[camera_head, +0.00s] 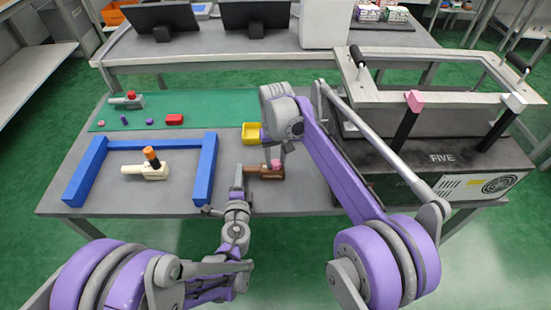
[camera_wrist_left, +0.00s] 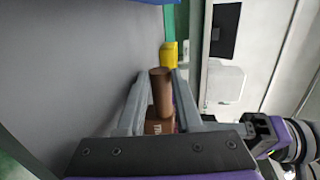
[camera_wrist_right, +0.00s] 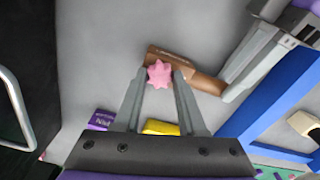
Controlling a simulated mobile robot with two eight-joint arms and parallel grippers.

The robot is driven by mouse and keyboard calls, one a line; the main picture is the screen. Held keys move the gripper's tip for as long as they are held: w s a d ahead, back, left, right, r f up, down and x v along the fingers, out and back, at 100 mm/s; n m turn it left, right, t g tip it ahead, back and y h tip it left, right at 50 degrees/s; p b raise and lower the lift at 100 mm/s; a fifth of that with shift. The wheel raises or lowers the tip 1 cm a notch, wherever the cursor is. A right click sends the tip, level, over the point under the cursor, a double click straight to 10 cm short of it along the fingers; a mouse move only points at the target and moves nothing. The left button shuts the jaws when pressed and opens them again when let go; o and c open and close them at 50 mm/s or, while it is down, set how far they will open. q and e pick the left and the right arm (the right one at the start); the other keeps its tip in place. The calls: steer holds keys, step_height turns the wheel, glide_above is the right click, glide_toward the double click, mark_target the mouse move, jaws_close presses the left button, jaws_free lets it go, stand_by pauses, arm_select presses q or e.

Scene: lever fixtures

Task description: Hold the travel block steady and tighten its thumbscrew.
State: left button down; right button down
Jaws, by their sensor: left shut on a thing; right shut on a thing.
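The brown travel block (camera_head: 265,175) lies on the grey table, with a round brown handle (camera_wrist_left: 161,92) at one end. Its pink star-shaped thumbscrew (camera_wrist_right: 159,74) sits on top of the block. My left gripper (camera_head: 242,176) is shut on the handle from the left; its fingers also show on both sides of the handle in the left wrist view. My right gripper (camera_wrist_right: 160,80) reaches down from above and is shut on the thumbscrew. In the head view, the thumbscrew (camera_head: 276,163) is partly hidden by the right gripper.
A yellow bin (camera_head: 251,133) stands just behind the block. A blue frame (camera_head: 207,170) at left surrounds a cream fixture (camera_head: 146,172) with an orange-topped lever. A large machine marked FIVE (camera_head: 440,158) stands at right. A green mat (camera_head: 205,103) with small parts lies at the back.

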mark_target(276, 162)
steer(key=m, duration=0.5)
steer(key=shift+m, duration=0.3)
steer(key=m, duration=1)
steer(key=shift+m, duration=2.6)
steer(key=shift+c, duration=2.3)
jaws_free()
step_height(276, 162, up, 12)
